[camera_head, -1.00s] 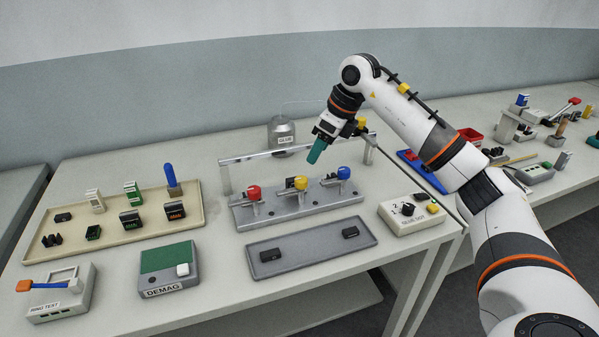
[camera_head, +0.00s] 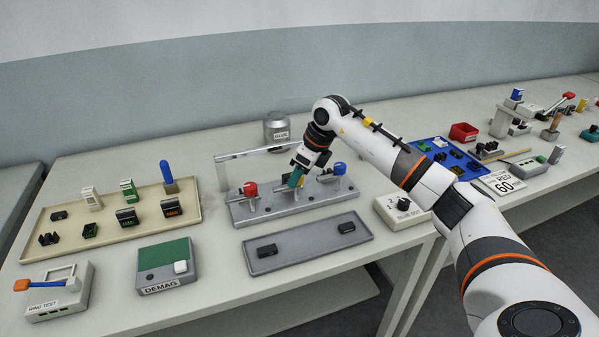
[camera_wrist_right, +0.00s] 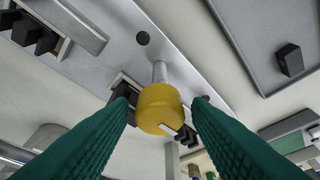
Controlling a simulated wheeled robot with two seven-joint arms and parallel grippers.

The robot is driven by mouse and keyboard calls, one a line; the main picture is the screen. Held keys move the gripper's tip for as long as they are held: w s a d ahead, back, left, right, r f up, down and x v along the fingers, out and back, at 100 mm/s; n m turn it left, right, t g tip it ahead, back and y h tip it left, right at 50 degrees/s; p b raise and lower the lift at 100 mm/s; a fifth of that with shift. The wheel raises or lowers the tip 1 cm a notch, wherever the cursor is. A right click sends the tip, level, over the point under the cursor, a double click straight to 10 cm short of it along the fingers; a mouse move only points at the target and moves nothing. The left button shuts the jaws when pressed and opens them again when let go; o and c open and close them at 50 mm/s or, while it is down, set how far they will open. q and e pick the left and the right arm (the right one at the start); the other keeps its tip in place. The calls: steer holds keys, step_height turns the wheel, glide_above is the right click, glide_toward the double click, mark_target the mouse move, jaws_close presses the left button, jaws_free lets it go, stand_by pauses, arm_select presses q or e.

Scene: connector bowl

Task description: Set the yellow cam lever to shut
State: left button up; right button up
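The yellow cam lever's round knob (camera_wrist_right: 160,108) shows in the middle of the right wrist view, on a metal stem from the grey clamp base. My right gripper (camera_wrist_right: 163,104) has one teal finger on each side of the knob, with a small gap at both sides, so it is open. In the head view my right gripper (camera_head: 295,179) is down at the middle of the clamp base (camera_head: 267,214) and hides the yellow knob. The red lever (camera_head: 250,189) is left of it and the blue lever (camera_head: 339,169) right. My left gripper is not in view.
A metal rail (camera_head: 255,152) stands behind the clamp base. A grey tray (camera_head: 290,257) with black parts lies in front.

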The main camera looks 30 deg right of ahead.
steer(key=c, duration=0.7)
steer(key=shift+m, duration=0.4)
steer(key=shift+r+m+t+h, duration=0.1)
steer(key=shift+m+t+h, duration=0.3)
steer(key=shift+m, duration=0.6)
steer(key=m+h, duration=0.1)
steer(key=m, duration=0.1)
steer(key=shift+a+m, duration=0.15)
steer(key=shift+m, duration=0.25)
steer(key=m+h, duration=0.1)
steer(key=m, duration=0.2)
steer(key=m+h, duration=0.1)
steer(key=m, duration=0.2)
steer(key=shift+a+g+h+b, duration=0.15)
steer(key=shift+g+h+b, duration=0.15)
steer(key=shift+b, duration=0.05)
steer(key=m+h, duration=0.1)
steer(key=m, duration=0.2)
steer(key=m+g, duration=0.1)
steer(key=m, duration=0.2)
steer(key=shift+w+a+h+b, duration=0.1)
steer(key=shift+w+h+b, duration=0.05)
steer(key=shift+h+b, duration=0.2)
steer(key=shift+m+g, duration=0.3)
steer(key=o, duration=0.9)
